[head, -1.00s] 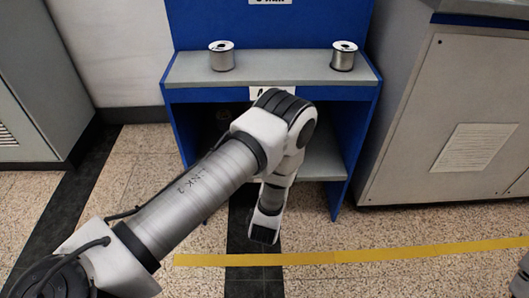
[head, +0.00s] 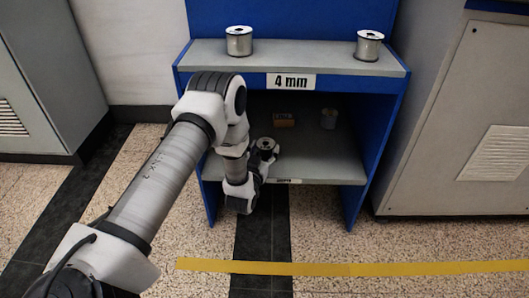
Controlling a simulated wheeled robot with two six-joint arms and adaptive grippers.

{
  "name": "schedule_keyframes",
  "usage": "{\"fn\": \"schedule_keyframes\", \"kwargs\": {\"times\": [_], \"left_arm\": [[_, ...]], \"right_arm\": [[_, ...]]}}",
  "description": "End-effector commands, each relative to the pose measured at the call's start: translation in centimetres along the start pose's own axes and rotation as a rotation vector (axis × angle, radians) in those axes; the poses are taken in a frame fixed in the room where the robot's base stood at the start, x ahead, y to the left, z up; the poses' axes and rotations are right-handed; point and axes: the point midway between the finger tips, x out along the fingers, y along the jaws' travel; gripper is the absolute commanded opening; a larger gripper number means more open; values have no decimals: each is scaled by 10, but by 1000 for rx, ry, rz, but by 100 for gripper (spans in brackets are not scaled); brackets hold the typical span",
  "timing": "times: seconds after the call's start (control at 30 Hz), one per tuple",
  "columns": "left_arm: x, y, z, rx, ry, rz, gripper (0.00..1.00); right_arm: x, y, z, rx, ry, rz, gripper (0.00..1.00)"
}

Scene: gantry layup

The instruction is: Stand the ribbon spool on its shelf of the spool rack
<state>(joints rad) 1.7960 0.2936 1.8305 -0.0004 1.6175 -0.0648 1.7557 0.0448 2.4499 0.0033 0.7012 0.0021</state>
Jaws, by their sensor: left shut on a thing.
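The blue spool rack (head: 383,125) has grey shelves. My left gripper (head: 264,158) is at the front left part of the lower shelf (head: 325,170), shut on a silver ribbon spool (head: 267,144). The spool's round top with its dark centre hole faces up, so it looks upright. Its lower part is hidden by the gripper, and I cannot tell whether it touches the shelf. My right gripper is not in view.
Two silver spools, left (head: 239,41) and right (head: 369,45), stand on the upper shelf above a "4 mm" label (head: 291,81).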

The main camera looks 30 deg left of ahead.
Motion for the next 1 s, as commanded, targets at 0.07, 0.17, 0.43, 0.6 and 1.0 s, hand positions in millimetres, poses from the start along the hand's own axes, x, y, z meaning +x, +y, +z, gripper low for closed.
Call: {"fn": "schedule_keyframes", "kwargs": {"times": [0.07,0.17,0.43,0.6,1.0], "left_arm": [[0,0,2,0,0,0,30],[0,0,3,0,-1,0,73],[0,0,3,0,0,0,87],[-1,0,-3,0,0,0,87],[-96,0,-5,2,-8,2,87]], "right_arm": [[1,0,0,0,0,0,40],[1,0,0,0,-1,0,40],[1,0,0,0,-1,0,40],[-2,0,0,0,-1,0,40],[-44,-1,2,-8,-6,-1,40]]}}
